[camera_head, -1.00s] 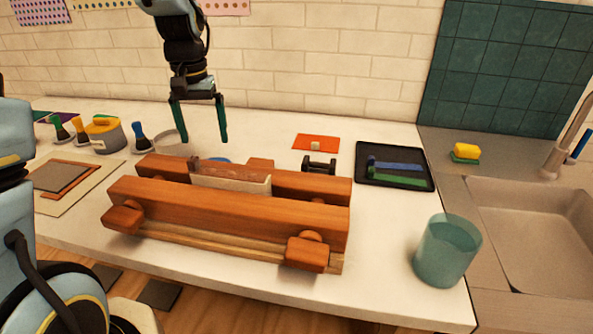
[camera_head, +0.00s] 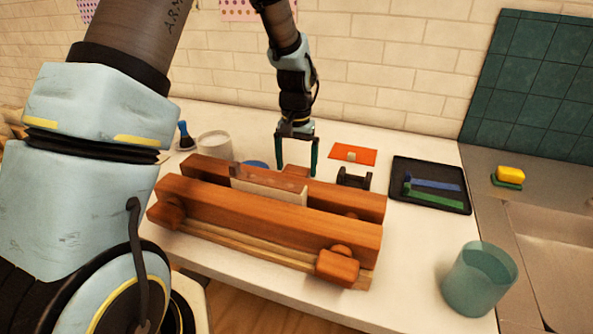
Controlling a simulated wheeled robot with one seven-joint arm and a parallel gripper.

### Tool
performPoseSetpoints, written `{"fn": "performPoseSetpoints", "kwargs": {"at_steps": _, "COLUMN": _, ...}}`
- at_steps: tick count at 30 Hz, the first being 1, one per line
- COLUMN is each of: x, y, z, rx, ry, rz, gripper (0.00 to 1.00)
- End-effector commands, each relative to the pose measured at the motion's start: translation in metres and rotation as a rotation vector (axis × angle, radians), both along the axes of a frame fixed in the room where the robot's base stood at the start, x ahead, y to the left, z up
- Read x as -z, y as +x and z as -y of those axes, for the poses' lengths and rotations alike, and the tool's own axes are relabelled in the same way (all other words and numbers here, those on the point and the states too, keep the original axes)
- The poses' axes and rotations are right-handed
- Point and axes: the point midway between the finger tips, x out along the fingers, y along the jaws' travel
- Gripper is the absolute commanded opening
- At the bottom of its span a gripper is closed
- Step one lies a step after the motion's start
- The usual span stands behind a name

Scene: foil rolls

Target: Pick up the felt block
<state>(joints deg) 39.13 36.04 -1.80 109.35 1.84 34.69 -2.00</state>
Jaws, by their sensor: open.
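My gripper (camera_head: 297,164) is open and empty, its two green fingers pointing down behind the wooden press (camera_head: 265,218). A small pale block (camera_head: 351,157) lies on an orange-red mat (camera_head: 366,152) to the right of my gripper; it may be the felt block, but it is too small to tell its material. My gripper is apart from it. A brown piece (camera_head: 294,171) shows just below my fingers at the back of the press; I cannot tell whether they touch it.
The press holds a pale upright panel (camera_head: 270,189). A dark stand (camera_head: 354,179) sits right of my gripper. A black tray (camera_head: 432,197) holds blue and green pieces. A teal glass (camera_head: 479,280) stands front right. A white cup (camera_head: 215,145) and a blue disc (camera_head: 256,164) are left.

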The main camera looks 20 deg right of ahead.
Motion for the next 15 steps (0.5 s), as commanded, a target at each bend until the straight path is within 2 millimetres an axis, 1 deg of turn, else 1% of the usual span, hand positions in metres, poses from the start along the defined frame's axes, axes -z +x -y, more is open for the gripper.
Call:
{"fn": "performPoseSetpoints", "kwargs": {"at_steps": 3, "x": 0.013, "y": 0.000, "z": 0.000, "rx": 0.000, "ry": 0.002, "rz": -0.002, "gripper": 1.00}}
{"fn": "performPoseSetpoints", "kwargs": {"at_steps": 6, "x": 0.019, "y": 0.000, "z": 0.000, "rx": 0.000, "ry": 0.001, "rz": -0.001, "gripper": 1.00}}
{"fn": "performPoseSetpoints", "kwargs": {"at_steps": 13, "x": 0.021, "y": 0.000, "z": 0.000, "rx": 0.000, "ry": -0.001, "rz": 0.001, "gripper": 1.00}}
{"fn": "performPoseSetpoints", "kwargs": {"at_steps": 15, "x": 0.021, "y": 0.000, "z": 0.000, "rx": 0.000, "ry": -0.001, "rz": 0.001, "gripper": 0.92}}
